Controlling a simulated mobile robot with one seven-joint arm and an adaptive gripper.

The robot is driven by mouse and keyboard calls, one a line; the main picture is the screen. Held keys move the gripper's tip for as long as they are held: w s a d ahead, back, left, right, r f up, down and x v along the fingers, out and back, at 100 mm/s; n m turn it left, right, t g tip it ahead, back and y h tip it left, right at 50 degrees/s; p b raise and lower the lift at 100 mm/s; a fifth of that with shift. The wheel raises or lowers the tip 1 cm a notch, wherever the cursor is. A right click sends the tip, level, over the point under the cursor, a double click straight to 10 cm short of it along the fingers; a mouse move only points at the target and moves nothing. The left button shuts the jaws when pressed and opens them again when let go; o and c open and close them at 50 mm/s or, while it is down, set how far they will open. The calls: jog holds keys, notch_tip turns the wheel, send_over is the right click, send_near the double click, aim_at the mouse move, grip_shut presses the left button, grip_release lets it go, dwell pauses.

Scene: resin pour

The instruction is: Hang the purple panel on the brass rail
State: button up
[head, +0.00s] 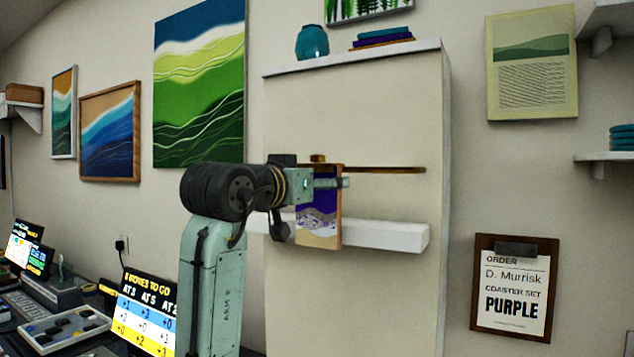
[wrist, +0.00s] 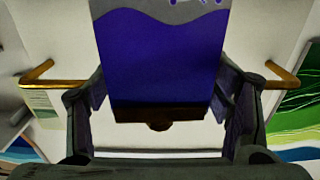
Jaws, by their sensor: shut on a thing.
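In the wrist view the panel (wrist: 163,60) fills the middle, between the fingers. My gripper (wrist: 163,105) is shut on it; in the head view the gripper (head: 330,183) is at its upper part. The brass rail (head: 385,170) runs level across the board at the height of the panel's top. In the wrist view the rail (wrist: 280,75) shows on both sides of the panel. Whether the panel's back touches the rail is hidden.
A white ledge (head: 385,235) juts out below the rail, behind the panel's lower part. A teal jar (head: 312,42) and stacked coasters (head: 383,38) stand on the board's top. An order clipboard (head: 514,287) hangs at right. Screens (head: 148,310) stand at lower left.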

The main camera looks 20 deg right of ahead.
jog(key=o, duration=1.2)
